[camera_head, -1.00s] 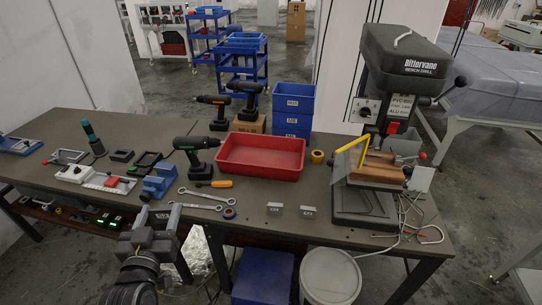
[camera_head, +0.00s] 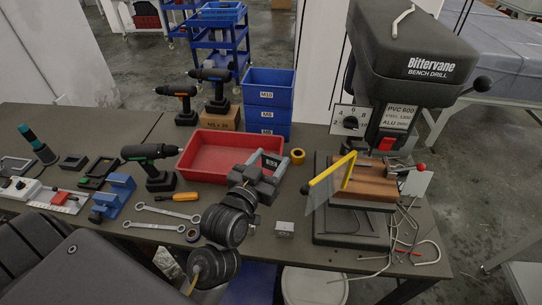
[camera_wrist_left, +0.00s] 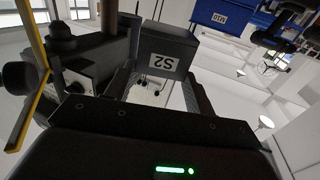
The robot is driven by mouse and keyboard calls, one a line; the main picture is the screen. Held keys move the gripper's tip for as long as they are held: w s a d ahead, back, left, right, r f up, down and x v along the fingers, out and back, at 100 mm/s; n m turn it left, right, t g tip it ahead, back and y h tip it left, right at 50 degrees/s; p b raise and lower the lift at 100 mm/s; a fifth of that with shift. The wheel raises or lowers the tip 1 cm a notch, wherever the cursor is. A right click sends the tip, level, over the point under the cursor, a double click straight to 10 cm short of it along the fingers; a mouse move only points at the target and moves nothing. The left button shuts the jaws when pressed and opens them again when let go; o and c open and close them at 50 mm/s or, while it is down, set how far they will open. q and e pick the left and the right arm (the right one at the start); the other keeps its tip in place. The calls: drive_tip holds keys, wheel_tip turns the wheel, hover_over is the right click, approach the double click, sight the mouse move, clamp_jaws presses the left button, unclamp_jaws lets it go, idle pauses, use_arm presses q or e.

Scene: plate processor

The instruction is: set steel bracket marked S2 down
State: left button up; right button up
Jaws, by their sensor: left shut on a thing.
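The steel bracket marked S2 (camera_wrist_left: 165,52) is a grey block with a white label, which reads upside down in the left wrist view. My left gripper (camera_head: 262,172) is shut on it, with a finger on either side. In the head view the bracket (camera_head: 271,160) is small and partly covered by the fingers. It is held at the front right part of the red tray, left of the bench drill; its exact height is hard to tell. My right gripper is not in view.
Another small bracket (camera_head: 284,229) stands near the front edge. Wrenches (camera_head: 160,227) lie at left.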

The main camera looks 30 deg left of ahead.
use_arm(q)
drive_tip(key=shift+w+d+r, duration=0.1)
drive_tip(key=shift+w+d, duration=0.05)
drive_tip(key=shift+d, duration=0.05)
drive_tip(key=shift+a+f+b, duration=0.25)
drive_tip(key=shift+b, duration=0.15)
drive_tip(key=w+a+f+n+g+y+b, duration=0.1)
drive_tip(key=a+f+n+y+b, duration=0.15)
drive_tip(key=a+b, duration=0.5)
drive_tip(key=w+a+f+n+y+b, duration=0.1)
drive_tip(key=w+a+f+y+b, duration=0.25)
drive_tip(key=a, duration=0.65)
drive_tip(key=w+a+f, duration=0.4)
drive_tip(key=f, duration=0.2)
drive_tip(key=w+a+f+b, duration=0.1)
drive_tip(key=w+a+f, duration=0.3)
drive_tip(key=f, duration=0.3)
drive_tip(key=shift+a+f, duration=0.3)
drive_tip(key=shift+a, duration=0.5)
drive_tip(key=shift+f+b, duration=0.3)
drive_tip(key=shift+f, duration=0.25)
